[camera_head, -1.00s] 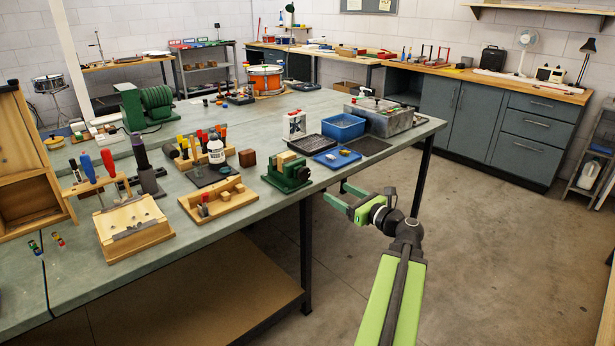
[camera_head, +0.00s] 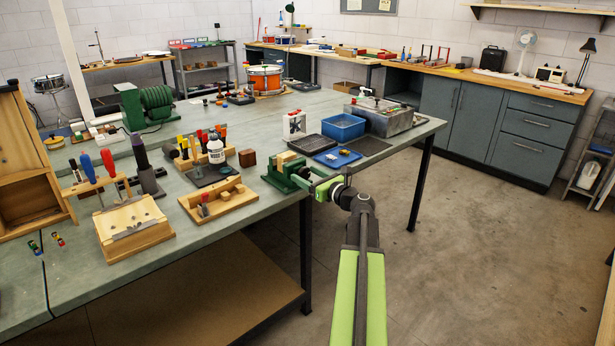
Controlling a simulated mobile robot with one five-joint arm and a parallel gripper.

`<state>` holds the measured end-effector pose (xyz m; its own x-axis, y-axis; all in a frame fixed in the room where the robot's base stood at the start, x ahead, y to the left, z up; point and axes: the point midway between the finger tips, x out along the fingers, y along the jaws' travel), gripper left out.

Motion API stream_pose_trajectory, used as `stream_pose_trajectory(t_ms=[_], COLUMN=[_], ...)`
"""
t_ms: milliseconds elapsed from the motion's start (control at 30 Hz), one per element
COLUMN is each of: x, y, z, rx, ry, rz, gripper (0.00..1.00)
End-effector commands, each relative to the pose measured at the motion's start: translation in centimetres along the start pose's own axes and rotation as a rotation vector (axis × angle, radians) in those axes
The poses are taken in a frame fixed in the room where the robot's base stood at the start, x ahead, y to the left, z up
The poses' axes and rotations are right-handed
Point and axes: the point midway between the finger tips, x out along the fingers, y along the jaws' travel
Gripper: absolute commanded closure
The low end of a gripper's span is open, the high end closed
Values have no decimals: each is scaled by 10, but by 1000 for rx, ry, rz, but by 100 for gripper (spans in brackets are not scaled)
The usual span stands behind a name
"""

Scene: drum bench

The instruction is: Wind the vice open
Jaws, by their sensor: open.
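The small green vice (camera_head: 282,176) sits at the front edge of the bench, with a pale wooden block (camera_head: 289,158) at its jaws. My gripper (camera_head: 311,184) is at the right end of the vice, level with its screw side, off the bench edge. Its green fingers are open and point left toward the vice. The vice's handle is hidden or too small to make out behind the fingers. I cannot tell whether the fingers touch it or stand around it.
Behind the vice are a blue tray (camera_head: 338,158), a blue bin (camera_head: 343,127) and a grey metal box (camera_head: 384,117). A wooden jig (camera_head: 217,201) stands to its left. The bench's front edge runs below the vice. The floor (camera_head: 455,235) at the right is clear.

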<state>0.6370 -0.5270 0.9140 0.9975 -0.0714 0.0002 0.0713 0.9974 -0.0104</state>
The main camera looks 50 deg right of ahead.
Motion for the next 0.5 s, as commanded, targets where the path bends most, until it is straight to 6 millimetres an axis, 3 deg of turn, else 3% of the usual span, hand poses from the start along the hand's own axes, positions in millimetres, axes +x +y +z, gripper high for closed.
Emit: stream_pose_trajectory(t_ms=[67,500], x=[0,0], y=[0,0], z=[0,0], rx=[0,0], ry=[0,0], rz=[0,0], gripper=[37,94])
